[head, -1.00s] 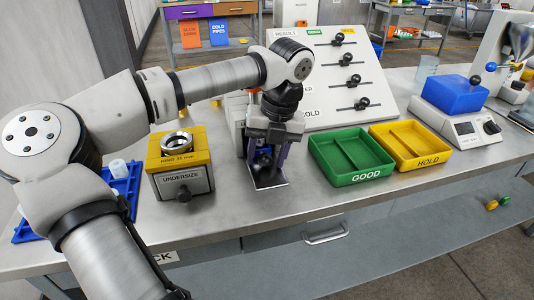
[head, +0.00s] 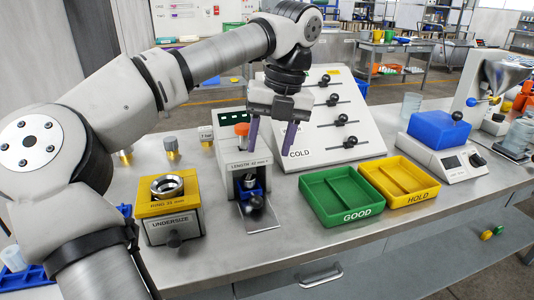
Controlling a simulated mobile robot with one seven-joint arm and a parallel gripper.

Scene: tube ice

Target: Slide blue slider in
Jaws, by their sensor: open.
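The blue slider (head: 250,186) sits low in the front opening of the white length gauge (head: 239,146), above a metal plate. A black ball knob (head: 254,203) shows in front of it, over the plate. How far the slider sticks out is hard to tell. My gripper (head: 270,148) is open and empty, its two purple fingers pointing down. It hangs above and to the right of the slider, in front of the sloped panel, apart from the knob.
The yellow ring gauge (head: 170,199) marked UNDERSIZE stands left of the length gauge. The green GOOD tray (head: 314,204) and yellow HOLD tray (head: 431,187) lie to the right. The sloped panel (head: 372,135) with several black knobs stands behind. Bare table lies in front.

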